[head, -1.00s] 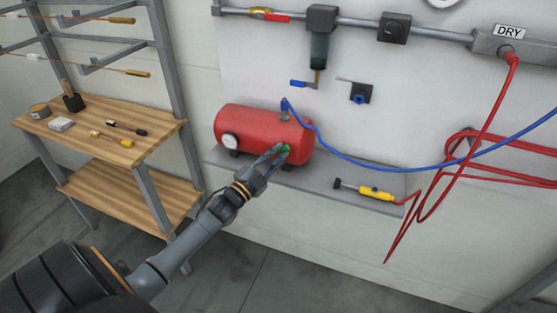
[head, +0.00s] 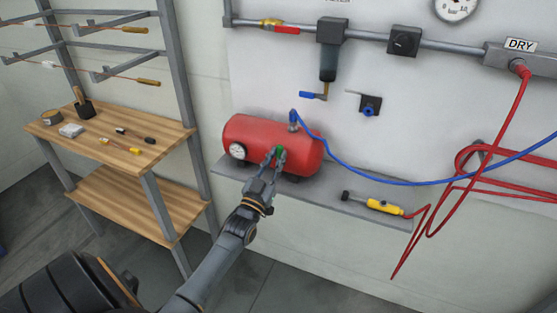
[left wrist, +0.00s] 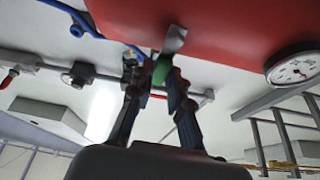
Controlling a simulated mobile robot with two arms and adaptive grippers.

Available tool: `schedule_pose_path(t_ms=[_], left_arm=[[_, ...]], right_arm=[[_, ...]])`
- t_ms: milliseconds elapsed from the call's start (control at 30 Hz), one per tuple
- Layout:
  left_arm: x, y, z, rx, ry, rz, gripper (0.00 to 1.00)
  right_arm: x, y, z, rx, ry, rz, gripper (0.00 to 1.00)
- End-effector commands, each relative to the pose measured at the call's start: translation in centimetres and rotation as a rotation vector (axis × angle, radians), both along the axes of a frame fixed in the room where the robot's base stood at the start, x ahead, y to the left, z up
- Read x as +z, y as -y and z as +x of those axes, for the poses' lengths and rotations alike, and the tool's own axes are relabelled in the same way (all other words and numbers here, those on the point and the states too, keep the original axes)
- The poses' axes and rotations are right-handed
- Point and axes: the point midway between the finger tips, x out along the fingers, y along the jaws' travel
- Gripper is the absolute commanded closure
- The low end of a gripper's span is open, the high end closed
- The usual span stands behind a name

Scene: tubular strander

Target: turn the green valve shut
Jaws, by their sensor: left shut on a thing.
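The green valve (head: 279,151) is a small green part on the front of the red tank (head: 255,133). It also shows in the left wrist view (left wrist: 162,73), below a grey metal piece at the tank's surface. My left gripper (head: 278,157) reaches up from below and is shut on the green valve, one finger on each side. In the left wrist view the fingers (left wrist: 168,85) partly hide the valve, so its exact angle is hard to tell. My right gripper is not in view.
The tank stands on a grey wall shelf (head: 338,205) with a yellow tool (head: 384,206). A blue hose (head: 345,167) leaves the tank's top, and red hoses (head: 450,190) hang at the right. A wooden bench (head: 110,143) stands left.

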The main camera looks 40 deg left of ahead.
Motion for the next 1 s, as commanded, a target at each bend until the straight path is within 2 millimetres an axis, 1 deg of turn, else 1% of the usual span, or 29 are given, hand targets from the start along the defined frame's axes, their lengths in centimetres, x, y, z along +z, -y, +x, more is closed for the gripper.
schedule_pose_path(t_ms=[100, 300, 800, 833, 867, 900, 933, 1000], left_arm=[[-0.16, -0.16, -0.05, 0.001, 0.009, -0.054, 1.0], [-0.19, -0.38, -0.11, 0.0, 0.019, -0.1, 1.0], [-0.22, -0.43, -0.11, 0.0, 0.022, -0.116, 1.0], [-0.22, -0.43, -0.11, 0.0, 0.022, -0.116, 0.77], [-0.22, -0.43, -0.11, 0.0, 0.022, -0.116, 0.7], [-0.2, -0.43, -0.11, 0.0, 0.023, -0.116, 0.62], [-0.18, -0.43, -0.11, 0.001, 0.023, -0.115, 0.59], [-0.13, -0.42, -0.1, 0.0, 0.023, -0.114, 0.59]], right_arm=[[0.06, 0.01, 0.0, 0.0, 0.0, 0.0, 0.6], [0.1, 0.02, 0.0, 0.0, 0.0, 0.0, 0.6], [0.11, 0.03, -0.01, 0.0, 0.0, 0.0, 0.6], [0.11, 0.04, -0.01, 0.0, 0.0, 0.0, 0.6], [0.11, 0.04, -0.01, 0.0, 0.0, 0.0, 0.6], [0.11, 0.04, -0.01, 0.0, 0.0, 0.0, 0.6], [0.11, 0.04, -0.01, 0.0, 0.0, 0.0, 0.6], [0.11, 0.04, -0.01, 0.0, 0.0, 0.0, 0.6]])
